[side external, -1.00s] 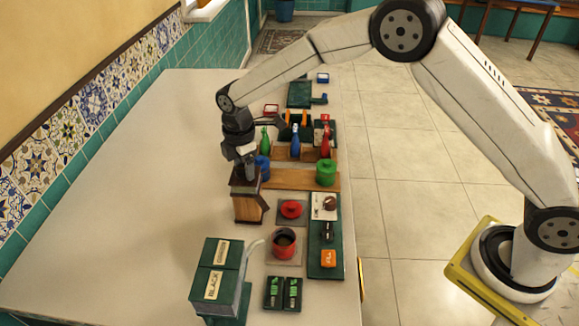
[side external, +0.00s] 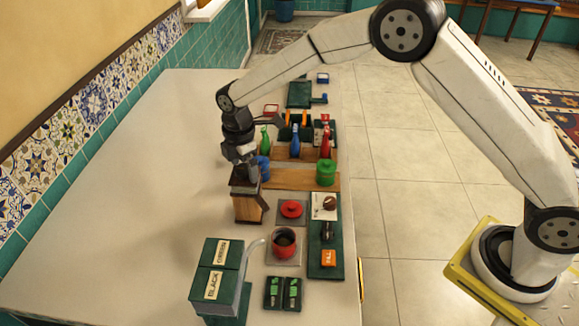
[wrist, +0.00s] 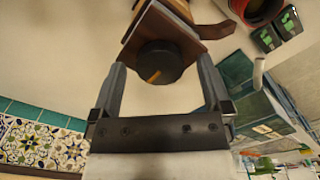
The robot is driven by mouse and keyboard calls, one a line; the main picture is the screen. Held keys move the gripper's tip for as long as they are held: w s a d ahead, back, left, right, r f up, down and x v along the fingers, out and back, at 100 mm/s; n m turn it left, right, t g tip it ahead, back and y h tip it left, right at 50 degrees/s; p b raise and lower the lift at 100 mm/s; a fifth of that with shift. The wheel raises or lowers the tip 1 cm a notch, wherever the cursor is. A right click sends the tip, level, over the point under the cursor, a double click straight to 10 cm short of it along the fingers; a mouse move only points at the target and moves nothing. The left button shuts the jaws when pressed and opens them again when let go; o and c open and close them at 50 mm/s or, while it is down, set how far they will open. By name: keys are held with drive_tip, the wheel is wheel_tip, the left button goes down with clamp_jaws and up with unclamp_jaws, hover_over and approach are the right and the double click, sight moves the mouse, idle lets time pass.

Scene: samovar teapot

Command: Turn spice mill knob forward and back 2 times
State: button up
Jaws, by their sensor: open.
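The spice mill is a wooden box (side external: 248,207) with a dark top, standing on the counter below my gripper (side external: 245,168). In the wrist view its round black knob (wrist: 160,60) has an orange mark on its face. The wooden body (wrist: 165,28) shows behind the knob. My gripper (wrist: 160,70) is open, with one finger on each side of the knob. Gaps show between the fingers and the knob, so they look apart from it. In the side view the knob is hidden by the gripper.
A red pot (side external: 284,243) and a dark green tea box (side external: 217,268) stand in front of the mill. A red-lidded item (side external: 291,209) is to its right. Blue (side external: 263,168) and green (side external: 326,172) jars and several bottles stand behind. The counter (side external: 130,200) to the left is clear.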

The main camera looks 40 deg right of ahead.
sight(245, 168)
drive_tip(key=shift+r, duration=0.1)
drive_tip(key=shift+r, duration=3.85)
drive_tip(key=shift+d, duration=0.1)
drive_tip(key=s+d+f+m+t, duration=0.1)
drive_tip(key=s+d+m, duration=0.7)
drive_tip(key=s, duration=0.4)
drive_tip(key=s+d+f+m+t, duration=0.1)
drive_tip(key=s+d+m, duration=0.7)
drive_tip(key=s, duration=0.4)
drive_tip(key=shift+d+f+m+t, duration=0.2)
drive_tip(key=shift+m+t, duration=0.1)
drive_tip(key=shift+m, duration=0.6)
